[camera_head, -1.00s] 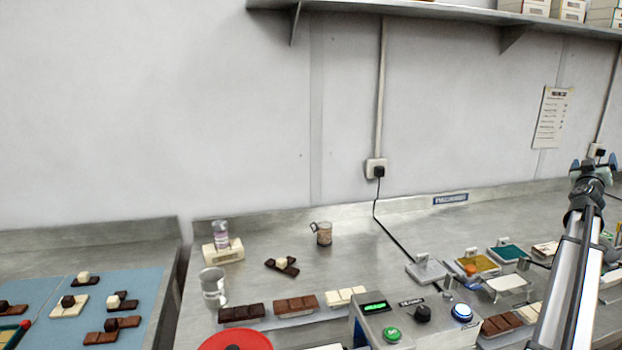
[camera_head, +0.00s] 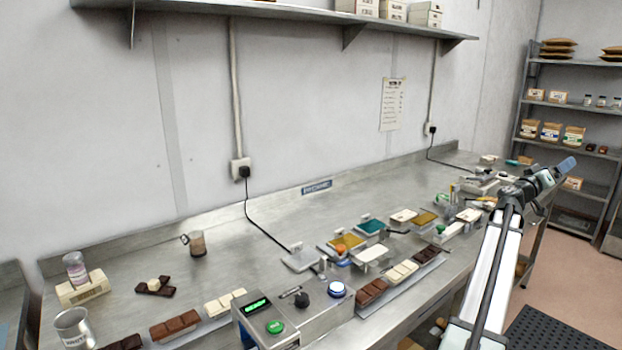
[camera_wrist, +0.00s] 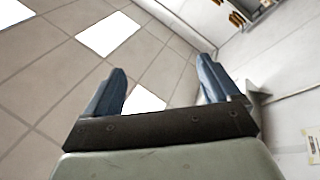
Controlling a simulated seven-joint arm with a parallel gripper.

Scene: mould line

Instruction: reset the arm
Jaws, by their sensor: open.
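My arm reaches up from the lower right of the head view, over the right part of the steel bench (camera_head: 330,212). My gripper (camera_head: 568,165) is at its far end, raised in front of the storage rack. In the wrist view the two blue fingers of my gripper (camera_wrist: 160,85) stand wide apart with nothing between them. Beyond them are ceiling tiles, bright light panels and a bit of wall, so the gripper points upward.
A control box (camera_head: 290,315) with a green display stands at the front of the bench. Chocolate bars, coloured trays and a metal mug (camera_head: 74,329) lie around it. A wall shelf (camera_head: 290,15) runs above. A storage rack (camera_head: 528,100) stands at the right, beside open floor (camera_head: 590,250).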

